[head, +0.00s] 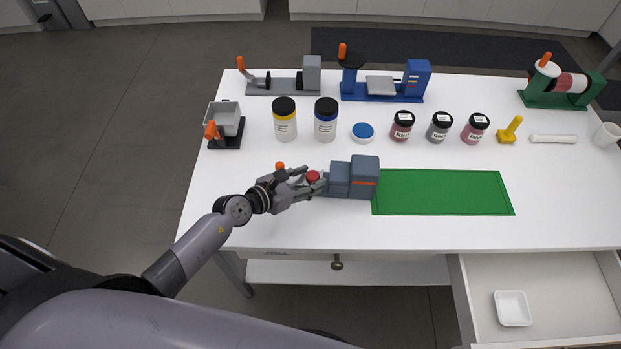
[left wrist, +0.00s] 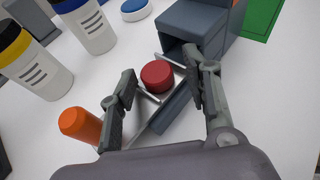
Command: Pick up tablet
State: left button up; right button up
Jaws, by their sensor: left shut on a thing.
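The red tablet (head: 313,176) is a short round cylinder at the left, open end of the grey-blue press (head: 365,172). In the left wrist view the tablet (left wrist: 157,74) sits between the fingers of my left gripper (left wrist: 161,84), over the press's narrow tray. My left gripper (head: 305,179) reaches in from the left and is shut on the tablet, though the contact of the fingertips is hard to see. The press's orange knob (left wrist: 80,124) stands to the left of the left finger. My right gripper is not in view.
A green mat (head: 445,192) lies right of the press. Behind are a yellow-banded jar (head: 285,120), a blue-banded jar (head: 326,121), a blue lid (head: 363,132) and several small jars. An open drawer (head: 575,310) holds a white tray (head: 513,308). The table's front left is clear.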

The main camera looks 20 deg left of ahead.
pick_arm(q)
jog(key=shift+s+a+f, duration=0.1)
jog(key=shift+a+f, duration=0.05)
jog(key=shift+f, duration=0.2)
jog(key=c, duration=0.4)
jog(key=shift+r, duration=0.1)
